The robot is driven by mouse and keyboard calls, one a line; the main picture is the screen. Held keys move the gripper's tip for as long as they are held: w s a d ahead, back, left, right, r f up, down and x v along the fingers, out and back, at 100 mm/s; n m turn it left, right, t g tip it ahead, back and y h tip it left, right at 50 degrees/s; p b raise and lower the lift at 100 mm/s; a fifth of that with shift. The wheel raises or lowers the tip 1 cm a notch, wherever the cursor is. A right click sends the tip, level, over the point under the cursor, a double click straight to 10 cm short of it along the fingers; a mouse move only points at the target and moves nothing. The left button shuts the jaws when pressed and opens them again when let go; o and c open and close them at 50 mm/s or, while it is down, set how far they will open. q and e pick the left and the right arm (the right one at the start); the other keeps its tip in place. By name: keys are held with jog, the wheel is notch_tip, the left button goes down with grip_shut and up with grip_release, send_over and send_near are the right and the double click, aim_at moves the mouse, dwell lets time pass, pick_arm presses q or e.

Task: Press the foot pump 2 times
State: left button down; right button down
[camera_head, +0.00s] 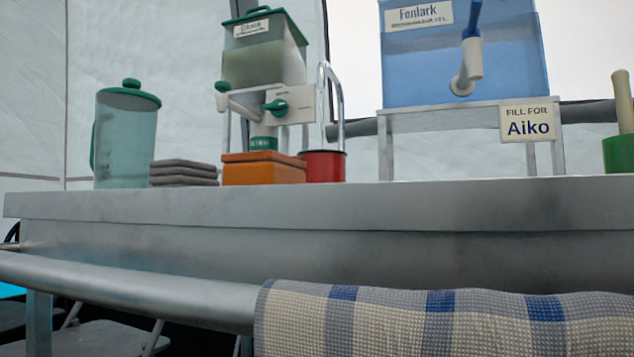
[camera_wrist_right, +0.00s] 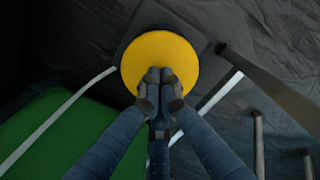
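A round yellow pad, which looks like the foot pump (camera_wrist_right: 185,50), sits on a dark square base in the right wrist view. My right gripper (camera_wrist_right: 161,86) has its fingertips together with nothing seen between them. The fingertips overlap the lower middle of the yellow pad in the picture. I cannot tell whether they touch it or are just above it. The pump is not in the head view. My left gripper is in neither view.
Near the pump are a green mat (camera_wrist_right: 60,135), a dark bar (camera_wrist_right: 270,90) and dark fabric. In the head view, a metal counter (camera_head: 300,212) holds a jug (camera_head: 126,140), two dispensers (camera_head: 262,55) (camera_head: 465,65) and a red container (camera_head: 324,166). A checked towel (camera_head: 440,318) hangs on the front rail.

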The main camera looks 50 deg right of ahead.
jog(key=shift+f+b, duration=0.85)
jog(key=shift+f, duration=0.75)
jog(key=shift+s+f, duration=0.1)
jog(key=shift+f, duration=0.25)
jog(key=shift+f+b, duration=0.35)
jog(key=shift+f, duration=0.05)
jog(key=shift+r, duration=0.1)
jog(key=shift+s+a+r+p, duration=0.15)
jog(key=shift+r+p, duration=0.65)
jog(key=shift+p, duration=0.15)
jog(key=shift+w+r+p, duration=0.2)
jog(key=shift+r+p, duration=1.5)
jog(key=shift+r, duration=0.5)
jog(key=shift+d, duration=0.2)
jog(key=shift+f, duration=0.1)
